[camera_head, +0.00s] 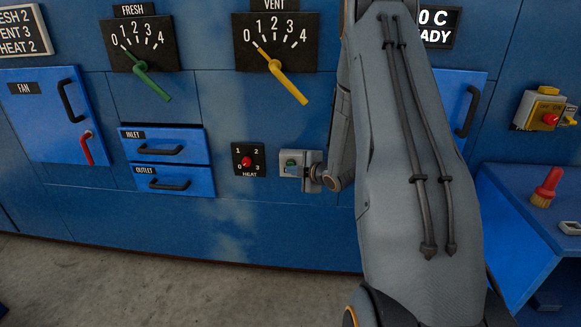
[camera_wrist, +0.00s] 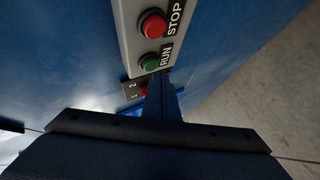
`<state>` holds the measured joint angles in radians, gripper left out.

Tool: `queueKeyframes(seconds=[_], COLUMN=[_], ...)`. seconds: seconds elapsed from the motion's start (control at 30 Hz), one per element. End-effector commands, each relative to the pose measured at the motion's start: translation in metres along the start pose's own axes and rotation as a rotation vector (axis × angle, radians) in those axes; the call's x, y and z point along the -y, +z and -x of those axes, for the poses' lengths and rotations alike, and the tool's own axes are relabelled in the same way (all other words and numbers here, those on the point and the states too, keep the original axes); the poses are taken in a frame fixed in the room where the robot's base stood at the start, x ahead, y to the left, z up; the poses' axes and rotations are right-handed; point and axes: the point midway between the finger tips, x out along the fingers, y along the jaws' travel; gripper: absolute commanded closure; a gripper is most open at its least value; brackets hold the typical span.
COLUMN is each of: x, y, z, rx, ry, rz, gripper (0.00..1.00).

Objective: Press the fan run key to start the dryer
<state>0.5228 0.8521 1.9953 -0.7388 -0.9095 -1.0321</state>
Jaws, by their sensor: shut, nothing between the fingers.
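The grey key box (camera_wrist: 128,40) fills the top middle of the wrist view. It carries a red STOP button (camera_wrist: 153,24) and a green RUN key (camera_wrist: 149,62).
The HEAT knob (camera_head: 247,161) is just left of the box. FRESH (camera_head: 144,70) and VENT (camera_head: 276,72) levers stick out above; both pointers are near the low end. The FAN door (camera_head: 40,125) and INLET drawer (camera_head: 165,140) are left. A blue bench (camera_head: 530,205) stands right.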

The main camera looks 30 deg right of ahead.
Motion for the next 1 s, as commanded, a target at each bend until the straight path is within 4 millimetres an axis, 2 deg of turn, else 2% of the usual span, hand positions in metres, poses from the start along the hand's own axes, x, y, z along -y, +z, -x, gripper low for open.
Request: queueKeyframes(seconds=[1.0], x=[-0.0048], y=[0.0051], z=[-0.0070], rx=[0.000], ry=[0.000], rz=[0.001], gripper=[1.00])
